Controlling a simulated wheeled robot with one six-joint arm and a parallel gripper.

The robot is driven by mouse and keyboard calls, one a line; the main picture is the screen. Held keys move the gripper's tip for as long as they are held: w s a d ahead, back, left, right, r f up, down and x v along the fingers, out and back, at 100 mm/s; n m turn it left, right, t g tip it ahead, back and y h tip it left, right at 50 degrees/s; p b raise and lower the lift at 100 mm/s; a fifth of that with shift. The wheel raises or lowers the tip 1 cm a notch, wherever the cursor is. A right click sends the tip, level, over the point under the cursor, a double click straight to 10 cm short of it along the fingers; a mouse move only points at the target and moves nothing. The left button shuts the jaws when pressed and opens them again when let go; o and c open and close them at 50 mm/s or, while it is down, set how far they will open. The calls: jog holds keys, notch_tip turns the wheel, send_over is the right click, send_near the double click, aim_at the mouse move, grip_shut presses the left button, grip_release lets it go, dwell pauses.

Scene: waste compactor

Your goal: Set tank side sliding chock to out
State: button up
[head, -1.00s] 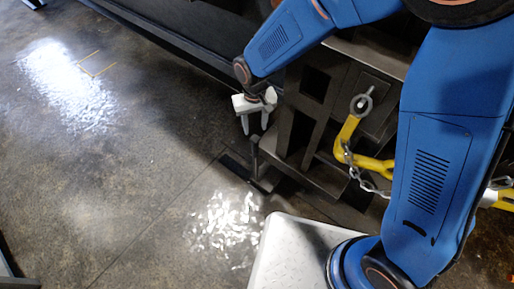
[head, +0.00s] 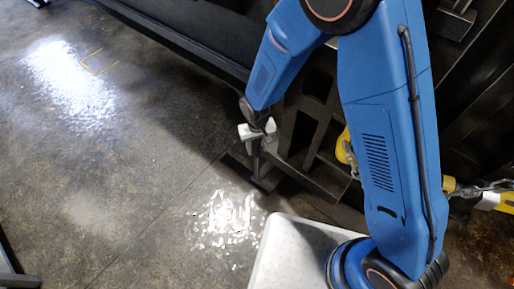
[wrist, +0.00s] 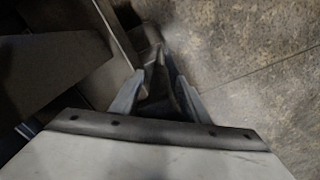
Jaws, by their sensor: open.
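A thin dark upright post (head: 257,168) stands on a dark foot by the floor, at the front left corner of the dark steel frame. It looks like the handle of the sliding chock, but I cannot tell its position in or out. My gripper (head: 258,143) is open, pale and pointing down at the top of this post. In the wrist view my gripper's two fingers (wrist: 161,80) are apart, with a dark part, apparently the post, showing between and beyond them. Whether a finger touches it is unclear.
The dark steel frame (head: 296,152) stands right of my gripper, partly behind my blue arm. The concrete floor (head: 130,190) to the left is open.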

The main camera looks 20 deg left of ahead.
jog(key=shift+f, duration=0.3)
jog(key=shift+c, duration=0.7)
grip_shut()
jog(key=w+a, duration=0.5)
jog(key=a, duration=0.6)
jog(key=shift+a, duration=0.3)
jog(key=shift+r, duration=0.1)
jog(key=shift+o, duration=0.7)
grip_release()
jog(key=shift+s, duration=0.1)
notch_tip(320, 180, up, 17)
jog(key=shift+r, duration=0.15)
